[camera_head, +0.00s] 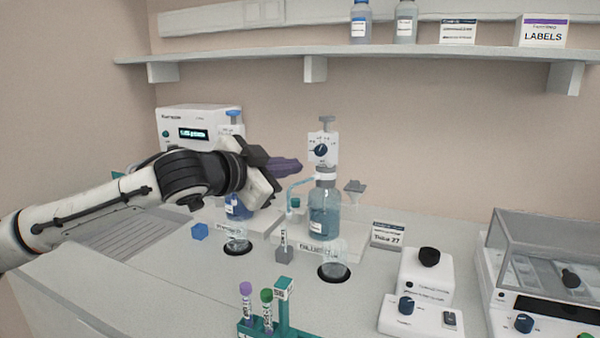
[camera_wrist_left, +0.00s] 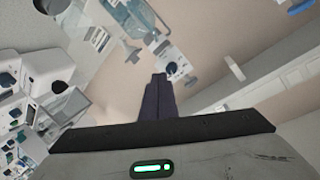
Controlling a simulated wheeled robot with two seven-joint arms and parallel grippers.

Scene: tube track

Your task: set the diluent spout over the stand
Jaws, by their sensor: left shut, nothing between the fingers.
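The diluent bottle (camera_head: 323,212) stands upright on its labelled base, with a white dispenser head (camera_head: 322,149) and dark dial on top. Its pale blue spout (camera_head: 300,184) reaches out to the left and bends down. A dark round stand (camera_head: 334,272) with a clear vessel (camera_head: 334,252) on it is in front of the bottle; the spout's end is left of it. My left gripper (camera_head: 298,166) is shut and empty, its dark fingers pointing right, close to the dispenser head. They also show in the left wrist view (camera_wrist_left: 159,92). My right gripper is not in view.
A second dispenser bottle (camera_head: 237,208) is partly hidden behind my left gripper. Its own dark stand (camera_head: 237,246) is in front. A teal tube rack (camera_head: 284,305), a white device (camera_head: 425,275) and a clear-lidded box (camera_head: 550,255) occupy the front and right. A shelf (camera_head: 400,52) hangs above.

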